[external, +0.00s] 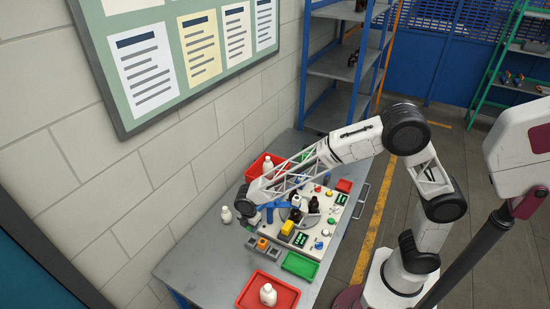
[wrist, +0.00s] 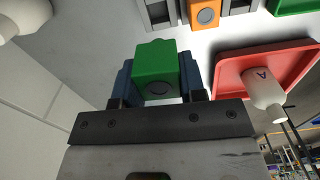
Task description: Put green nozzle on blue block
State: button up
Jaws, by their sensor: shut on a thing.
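The green nozzle (wrist: 155,62), a boxy green piece with a dark round opening on its near face, sits between the two dark blue fingers of my gripper (wrist: 156,76) in the wrist view. The gripper is shut on it. In the external view my wrist is over the left part of the white panel, and the nozzle cannot be made out there. A blue shape (external: 271,206) shows just right of my wrist. I cannot tell whether it is the blue block or part of my gripper. No blue block is clear in the wrist view.
An orange block (external: 262,244) stands in a grey holder, with a yellow block (external: 288,227) nearby. A red tray (external: 245,300) with a white bottle (external: 267,294) and a green tray (external: 300,266) are in front. Another white bottle (external: 226,215) stands left. Dark bottles (external: 313,205) stand on the white panel.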

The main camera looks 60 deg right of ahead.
jog(key=shift+d, duration=0.1)
jog(key=w+d+r, duration=0.1)
jog(key=w+d, duration=0.3)
jog(key=d, duration=0.7)
jog(key=w+d+r, duration=0.2)
jog(key=w+d, duration=0.3)
jog(key=d, duration=0.5)
jog(key=shift+w+d+r+n, duration=0.15)
jog(key=shift+w+d+n, duration=0.15)
jog(key=shift+d, duration=0.1)
jog(key=shift+f, duration=3.15)
jog(key=shift+f, duration=1.85)
jog(key=shift+f, duration=0.2)
